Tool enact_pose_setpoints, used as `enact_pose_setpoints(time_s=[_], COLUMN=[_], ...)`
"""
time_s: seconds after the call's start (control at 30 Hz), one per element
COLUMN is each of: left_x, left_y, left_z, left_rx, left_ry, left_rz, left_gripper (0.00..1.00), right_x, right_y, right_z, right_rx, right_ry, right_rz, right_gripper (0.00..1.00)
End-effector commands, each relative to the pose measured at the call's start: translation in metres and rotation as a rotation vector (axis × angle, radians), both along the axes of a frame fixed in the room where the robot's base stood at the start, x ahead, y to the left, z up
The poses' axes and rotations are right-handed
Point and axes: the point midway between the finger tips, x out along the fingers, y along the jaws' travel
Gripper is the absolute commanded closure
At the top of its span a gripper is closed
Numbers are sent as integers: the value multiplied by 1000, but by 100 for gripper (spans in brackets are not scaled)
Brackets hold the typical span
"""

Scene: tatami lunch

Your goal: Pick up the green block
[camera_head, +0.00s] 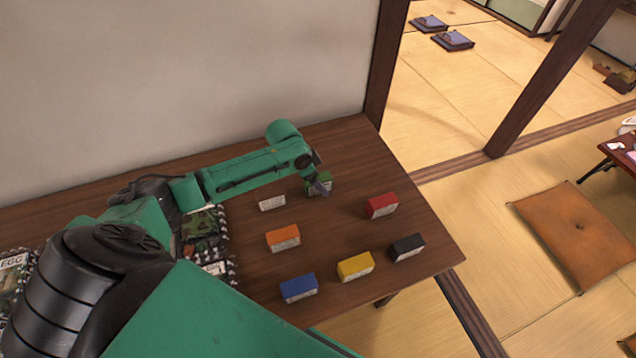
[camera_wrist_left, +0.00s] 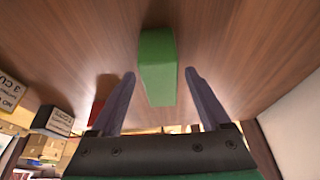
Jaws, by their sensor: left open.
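The green block (camera_head: 326,181) stands on the wooden table near its back edge, partly hidden by my left gripper (camera_head: 318,187) in the head view. In the left wrist view the green block (camera_wrist_left: 157,66) lies between and just beyond the two fingers of my left gripper (camera_wrist_left: 160,88). The gripper is open, with a gap on each side of the block. I cannot tell how high the fingers are above the table. My right gripper is not in view.
On the table (camera_head: 340,230) stand white (camera_head: 272,203), orange (camera_head: 283,238), red (camera_head: 382,205), blue (camera_head: 298,288), yellow (camera_head: 355,267) and black (camera_head: 406,248) blocks. Packaged goods (camera_head: 205,235) lie to the left. A wall (camera_head: 200,80) rises behind the table.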

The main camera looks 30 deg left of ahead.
Motion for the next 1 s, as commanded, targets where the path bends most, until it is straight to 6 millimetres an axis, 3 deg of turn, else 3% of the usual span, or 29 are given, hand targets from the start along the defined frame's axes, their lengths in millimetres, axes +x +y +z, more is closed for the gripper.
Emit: enact_pose_setpoints(time_s=[0.07, 0.1, 0.3, 0.57, 0.73, 0.87, 1.0], left_x=[0, 0, 0, 0, 1, 1, 1], left_y=[0, 0, 0, 1, 0, 1, 1], left_z=[0, 0, 0, 2, 15, 43, 94], left_rx=[0, 0, 0, 0, -2, 0, 2], left_ry=[0, 0, 0, 0, -2, -5, -8], left_rz=[0, 0, 1, 1, 0, 0, -1], left_gripper=[20, 28, 100, 100, 100, 100, 100], right_x=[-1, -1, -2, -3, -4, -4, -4], right_y=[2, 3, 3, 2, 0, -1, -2], right_z=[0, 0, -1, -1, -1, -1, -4], right_rx=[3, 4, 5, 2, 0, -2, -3], right_ry=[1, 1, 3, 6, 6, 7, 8], right_rz=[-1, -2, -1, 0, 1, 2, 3], right_gripper=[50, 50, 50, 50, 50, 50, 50])
